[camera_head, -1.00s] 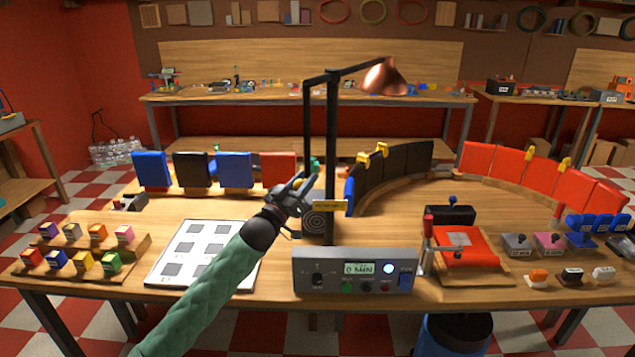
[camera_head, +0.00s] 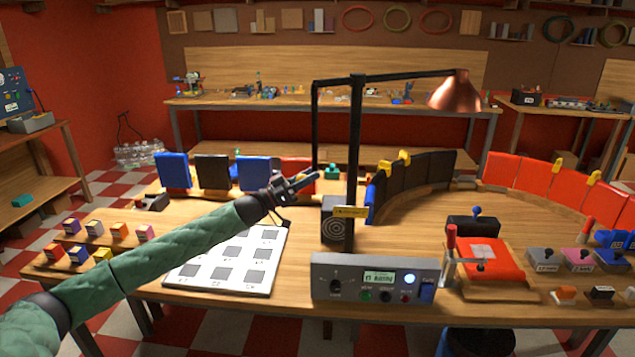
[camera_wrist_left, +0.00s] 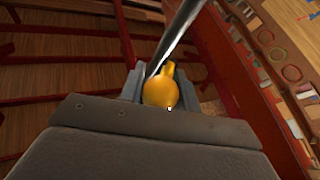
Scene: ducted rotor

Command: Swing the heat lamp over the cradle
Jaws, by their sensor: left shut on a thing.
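The heat lamp has a copper shade (camera_head: 455,93) on a black arm atop a black post (camera_head: 355,150). The shade hangs high, right of the post, above and behind the red sheet (camera_head: 490,256) on a wooden block. I cannot tell for sure that this block is the cradle. A thin black rod (camera_head: 315,125) hangs from the arm's left end. My left gripper (camera_head: 312,176) is at the rod's lower end, left of the post. In the left wrist view it is shut on a yellow knob (camera_wrist_left: 160,93), with a metal rod running up behind. My right gripper is out of view.
A control box (camera_head: 372,280) with a lit display stands before the post. A white marked board (camera_head: 228,262) lies under my left arm. Black panels (camera_head: 412,180) and red panels (camera_head: 540,182) stand in curves behind. A red-handled lever (camera_head: 451,245) stands beside the red sheet.

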